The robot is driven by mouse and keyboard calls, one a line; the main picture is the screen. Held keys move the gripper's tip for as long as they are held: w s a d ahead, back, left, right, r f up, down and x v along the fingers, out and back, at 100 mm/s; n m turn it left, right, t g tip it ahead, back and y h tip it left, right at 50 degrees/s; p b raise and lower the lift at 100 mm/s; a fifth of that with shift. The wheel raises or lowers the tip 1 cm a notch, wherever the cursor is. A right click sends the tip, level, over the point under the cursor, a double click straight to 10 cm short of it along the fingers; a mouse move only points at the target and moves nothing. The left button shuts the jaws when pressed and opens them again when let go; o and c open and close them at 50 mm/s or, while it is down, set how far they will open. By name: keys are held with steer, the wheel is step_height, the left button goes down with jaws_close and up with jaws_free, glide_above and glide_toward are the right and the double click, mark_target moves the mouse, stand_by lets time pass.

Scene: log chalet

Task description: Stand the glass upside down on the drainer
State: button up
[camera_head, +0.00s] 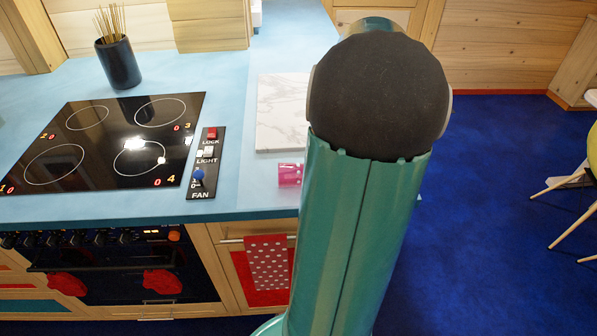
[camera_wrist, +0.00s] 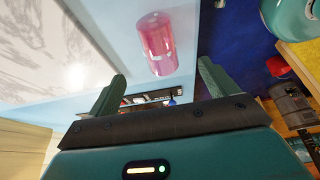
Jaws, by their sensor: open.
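The pink see-through glass (camera_head: 289,174) appears to lie on its side near the front edge of the blue counter, partly hidden behind my arm in the head view. In the wrist view the glass (camera_wrist: 157,43) is whole, beyond and between the two fingertips. My gripper (camera_wrist: 162,72) is open and empty, with a finger on each side of the line to the glass and a gap before it. The gripper is hidden behind my arm in the head view. I cannot make out a drainer in either view.
A white marble board (camera_head: 280,112) lies behind the glass; it also shows in the wrist view (camera_wrist: 50,40). A black hob (camera_head: 100,140), a fan switch panel (camera_head: 207,165) and a dark pot of sticks (camera_head: 118,62) are to the left. Blue floor (camera_head: 490,200) lies right of the counter.

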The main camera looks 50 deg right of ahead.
mark_target(302, 170)
steer(key=x, duration=0.6)
steer(key=shift+w+f, duration=0.1)
steer(key=shift+f, duration=0.15)
steer(key=shift+a+f, duration=0.25)
steer(key=shift+f, duration=0.05)
steer(key=x, duration=0.4)
steer(key=shift+w+d+f, duration=0.15)
steer(key=shift+f, duration=0.15)
steer(key=shift+c, duration=0.3)
steer(key=c, duration=1.2)
steer(key=shift+r, duration=0.1)
steer(key=shift+r, duration=0.1)
